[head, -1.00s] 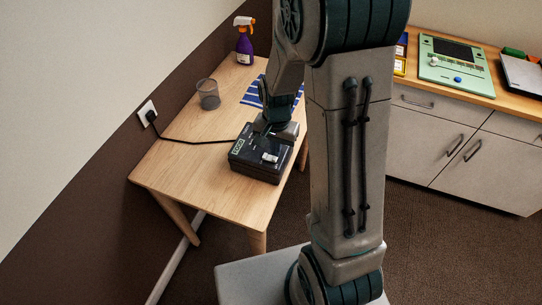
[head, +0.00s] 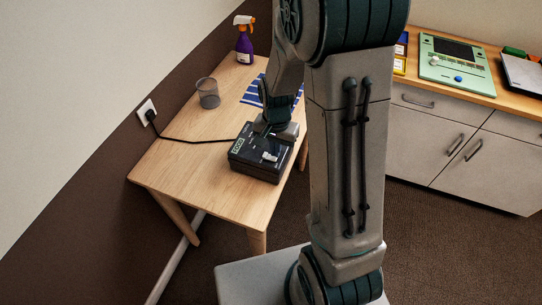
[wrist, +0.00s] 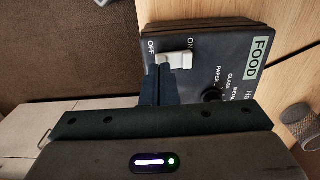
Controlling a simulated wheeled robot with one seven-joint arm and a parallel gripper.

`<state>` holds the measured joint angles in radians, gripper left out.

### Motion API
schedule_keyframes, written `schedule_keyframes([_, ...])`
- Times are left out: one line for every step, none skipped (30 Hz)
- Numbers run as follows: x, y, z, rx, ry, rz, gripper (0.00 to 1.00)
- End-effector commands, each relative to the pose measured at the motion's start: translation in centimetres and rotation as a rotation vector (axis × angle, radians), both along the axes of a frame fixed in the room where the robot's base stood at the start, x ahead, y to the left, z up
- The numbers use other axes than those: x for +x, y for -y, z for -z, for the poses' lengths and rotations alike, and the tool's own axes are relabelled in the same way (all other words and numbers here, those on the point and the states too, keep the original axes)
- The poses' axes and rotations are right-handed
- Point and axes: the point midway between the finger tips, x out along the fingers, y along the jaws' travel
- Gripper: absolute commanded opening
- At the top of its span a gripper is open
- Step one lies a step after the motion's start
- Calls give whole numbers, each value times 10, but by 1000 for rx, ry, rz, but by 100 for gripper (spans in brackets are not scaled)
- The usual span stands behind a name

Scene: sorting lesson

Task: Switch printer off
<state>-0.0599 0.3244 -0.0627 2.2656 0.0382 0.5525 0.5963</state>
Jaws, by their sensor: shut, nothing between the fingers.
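The printer (head: 257,169) is a black box on the wooden table, with a green FOOD label (wrist: 261,51). In the wrist view its top has a white switch (wrist: 180,60) between the words OFF, on the left, and ON, on the right. The switch's raised part is at the ON side. My gripper (wrist: 160,70) is shut, its fingertips over the printer at the OFF end of the switch. I cannot tell whether they touch it. In the head view my wrist hangs over the printer's far part and the fingertips are hidden. A dark knob (wrist: 211,95) is beside the switch.
A black cable runs from the printer to a wall socket (head: 147,110). A mesh cup (head: 208,93), a purple spray bottle (head: 244,44) and a blue striped cloth (head: 253,92) are farther back. A cabinet (head: 430,130) stands at the right. The table's near left is clear.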

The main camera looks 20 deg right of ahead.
Motion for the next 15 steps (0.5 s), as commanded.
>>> schedule_keyframes([0, 0, 3, 0, 0, 0, 0])
schedule_keyframes([0, 0, 3, 0, 0, 0, 0])
schedule_keyframes([0, 0, 4, 0, 0, 0, 0])
schedule_keyframes([0, 0, 5, 0, 0, 0, 0])
schedule_keyframes([0, 0, 6, 0, 0, 0, 0])
schedule_keyframes([0, 0, 7, 0, 0, 0, 0])
schedule_keyframes([0, 0, 8, 0, 0, 0, 0])
schedule_keyframes([0, 0, 8, 0, 0, 0, 0])
schedule_keyframes([0, 0, 9, 0, 0, 0, 0])
schedule_keyframes([0, 0, 10, 0, 0, 0, 0])
schedule_keyframes([0, 0, 11, 0, 0, 0, 0])
schedule_keyframes([0, 0, 12, 0, 0, 0, 0])
schedule_keyframes([0, 0, 13, 0, 0, 0, 0])
schedule_keyframes([0, 0, 14, 0, 0, 0, 0])
schedule_keyframes([0, 0, 14, 0, 0, 0, 0])
